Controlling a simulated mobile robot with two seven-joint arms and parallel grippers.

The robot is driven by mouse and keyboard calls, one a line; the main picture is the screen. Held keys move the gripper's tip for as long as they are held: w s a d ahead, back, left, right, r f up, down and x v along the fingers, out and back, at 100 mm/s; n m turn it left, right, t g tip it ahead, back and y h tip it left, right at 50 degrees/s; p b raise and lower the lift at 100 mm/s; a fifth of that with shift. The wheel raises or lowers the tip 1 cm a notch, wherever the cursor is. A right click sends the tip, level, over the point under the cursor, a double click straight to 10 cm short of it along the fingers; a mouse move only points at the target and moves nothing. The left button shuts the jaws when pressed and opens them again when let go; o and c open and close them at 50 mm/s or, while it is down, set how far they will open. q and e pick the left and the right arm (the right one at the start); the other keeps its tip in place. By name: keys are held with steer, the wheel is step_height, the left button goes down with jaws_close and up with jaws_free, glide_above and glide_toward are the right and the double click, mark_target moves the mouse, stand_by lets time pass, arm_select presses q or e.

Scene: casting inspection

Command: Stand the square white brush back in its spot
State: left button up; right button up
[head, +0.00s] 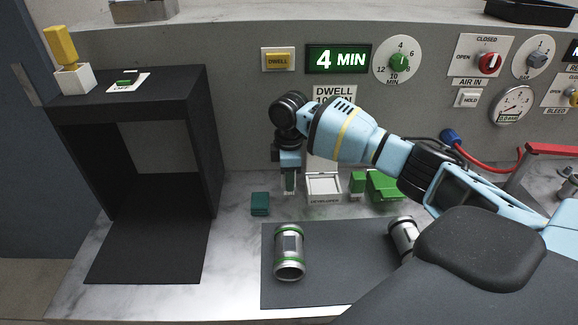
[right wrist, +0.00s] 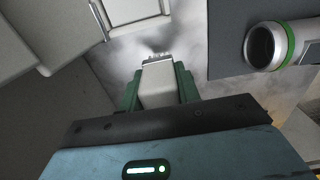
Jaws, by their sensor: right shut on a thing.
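My right gripper (head: 290,186) hangs over the marble counter, left of the white tray marked DEVELOPER (head: 323,198). Its green fingers are shut on the square white brush (right wrist: 158,86), which shows in the right wrist view with its bristle end pointing away from the palm. In the head view the brush is mostly hidden by the fingers. It is held just above or at the counter; I cannot tell whether it touches. My left gripper is out of view. I cannot make out which place is the brush's marked spot.
A dark teal block (head: 260,204) is on the counter left of the gripper. Green containers (head: 384,186) stand right of the tray. A green-ringed metal cylinder (head: 289,252) and another cylinder (head: 403,236) lie on the grey mat (head: 330,285). A black open booth (head: 135,95) stands left.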

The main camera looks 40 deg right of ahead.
steer(key=shift+f, duration=1.5)
steer(key=shift+f, duration=0.2)
steer(key=o, duration=1)
steer(key=shift+o, duration=0.2)
steer(key=shift+f, duration=0.1)
steer(key=r, duration=0.5)
steer(key=w+r, duration=0.1)
steer(key=r, duration=0.2)
